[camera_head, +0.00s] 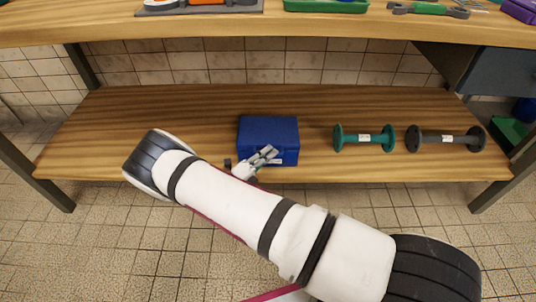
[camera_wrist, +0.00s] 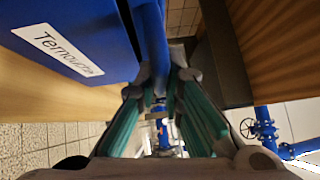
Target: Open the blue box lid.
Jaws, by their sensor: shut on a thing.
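The blue box (camera_head: 268,128) stands on the lower wooden shelf, left of the two spools. Its lid looks down in the head view; I cannot tell whether there is a small gap under it. My gripper (camera_head: 268,157) is at the front of the box, with its fingers against the upper front side. In the wrist view the box's labelled blue wall (camera_wrist: 75,38) fills the upper left. A narrow blue strip, seemingly the lid's edge (camera_wrist: 152,40), runs between the teal-padded fingers of my gripper (camera_wrist: 160,88), which is shut on it. The fingers partly hide the contact.
A teal spool (camera_head: 364,138) and a dark grey spool (camera_head: 446,138) stand right of the box on the lower shelf (camera_head: 180,105). The upper tabletop (camera_head: 330,32) overhangs above and carries a green tray (camera_head: 326,5) and tools. The shelf left of the box is clear.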

